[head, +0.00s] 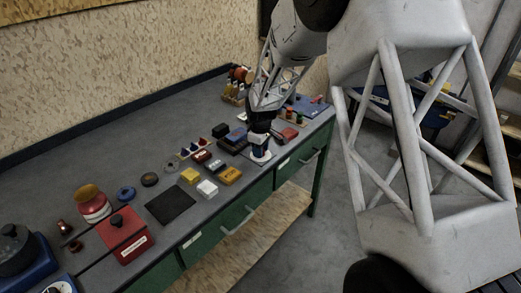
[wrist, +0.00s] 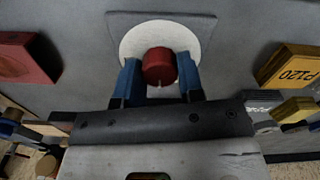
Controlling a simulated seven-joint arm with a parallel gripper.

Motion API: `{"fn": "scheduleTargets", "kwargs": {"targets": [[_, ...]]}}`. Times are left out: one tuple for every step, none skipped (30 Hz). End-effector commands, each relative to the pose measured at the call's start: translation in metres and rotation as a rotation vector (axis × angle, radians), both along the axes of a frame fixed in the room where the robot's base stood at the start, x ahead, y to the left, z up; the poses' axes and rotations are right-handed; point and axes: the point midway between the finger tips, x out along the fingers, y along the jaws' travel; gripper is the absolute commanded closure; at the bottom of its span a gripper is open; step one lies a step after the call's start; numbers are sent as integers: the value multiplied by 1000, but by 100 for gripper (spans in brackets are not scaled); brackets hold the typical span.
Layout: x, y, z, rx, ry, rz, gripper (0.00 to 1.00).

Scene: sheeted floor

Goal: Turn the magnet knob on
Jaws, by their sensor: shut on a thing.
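The magnet knob (wrist: 159,66) is a round red knob with a pale mark on its front side, seen in the wrist view. It sits on a white disc (wrist: 190,36) on a grey square plate (wrist: 120,22). My gripper (wrist: 158,72) has its two blue fingers at the left and right sides of the knob and is shut on it. In the head view my gripper (head: 260,148) points down over the pale plate (head: 262,159) near the bench's front edge. There the fingers hide the knob. I cannot read its on or off setting.
In the wrist view a red block (wrist: 25,58) lies to the left and a yellow P120 block (wrist: 292,66) to the right. In the head view, the bench also holds a black mat (head: 170,206), a red box (head: 124,236) and several small blocks.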

Motion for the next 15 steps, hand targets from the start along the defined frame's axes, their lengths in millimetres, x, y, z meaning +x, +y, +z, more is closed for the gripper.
{"fn": "scheduleTargets", "kwargs": {"targets": [[0, 0, 0, 0, 0, -5, 88], [0, 0, 0, 0, 0, -9, 88], [0, 0, 0, 0, 0, -17, 88], [0, 0, 0, 0, 0, -24, 88], [0, 0, 0, 0, 0, -33, 88], [0, 0, 0, 0, 0, -46, 88], [0, 0, 0, 0, 0, -57, 88], [0, 0, 0, 0, 0, -71, 88], [0, 0, 1, 0, 0, -89, 88], [0, 0, 1, 0, 0, -106, 88], [0, 0, 1, 0, 0, -123, 88], [0, 0, 1, -1, -1, -148, 88], [0, 0, 1, -1, -1, -169, 88], [0, 0, 1, 0, 0, -190, 88], [0, 0, 1, -1, -1, -220, 88]]}}
